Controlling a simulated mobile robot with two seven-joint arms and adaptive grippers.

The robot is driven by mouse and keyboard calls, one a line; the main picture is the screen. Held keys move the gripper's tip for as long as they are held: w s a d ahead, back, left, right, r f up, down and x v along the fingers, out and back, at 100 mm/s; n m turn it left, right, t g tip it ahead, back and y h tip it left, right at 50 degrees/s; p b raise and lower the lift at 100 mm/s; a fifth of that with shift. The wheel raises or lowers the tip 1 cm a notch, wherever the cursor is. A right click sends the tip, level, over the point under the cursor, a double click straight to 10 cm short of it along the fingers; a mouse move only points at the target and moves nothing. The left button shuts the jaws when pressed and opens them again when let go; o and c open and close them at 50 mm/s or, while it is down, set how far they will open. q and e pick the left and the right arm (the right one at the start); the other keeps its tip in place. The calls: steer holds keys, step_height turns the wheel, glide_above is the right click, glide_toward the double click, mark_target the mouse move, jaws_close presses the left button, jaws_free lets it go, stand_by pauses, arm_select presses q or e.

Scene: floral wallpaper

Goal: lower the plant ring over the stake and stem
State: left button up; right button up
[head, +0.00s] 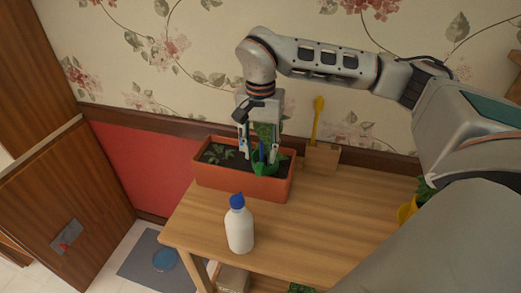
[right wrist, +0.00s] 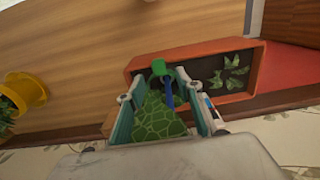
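My right gripper (head: 256,150) points down over the orange planter (head: 225,183) on the wooden table. In the right wrist view its two fingers (right wrist: 155,92) stand apart, with a green, vein-patterned leafy surface (right wrist: 162,122) between them. A blue, stake-like piece (right wrist: 168,95) shows near the fingertips, with a bright green piece (right wrist: 158,67) at its far end. In the head view the blue piece (head: 262,150) stands above the green piece (head: 263,168) at the soil. I cannot tell the ring's outline or the stem apart here. My left gripper is out of view.
A white bottle with a blue cap (head: 239,228) stands in front of the planter. A wooden block with a yellow tool (head: 318,118) is behind right. A yellow pot (head: 407,211) sits at the right, partly hidden by my arm. The table's middle right is clear.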

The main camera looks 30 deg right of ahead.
step_height(320, 180, up, 12)
stand_by(0.6)
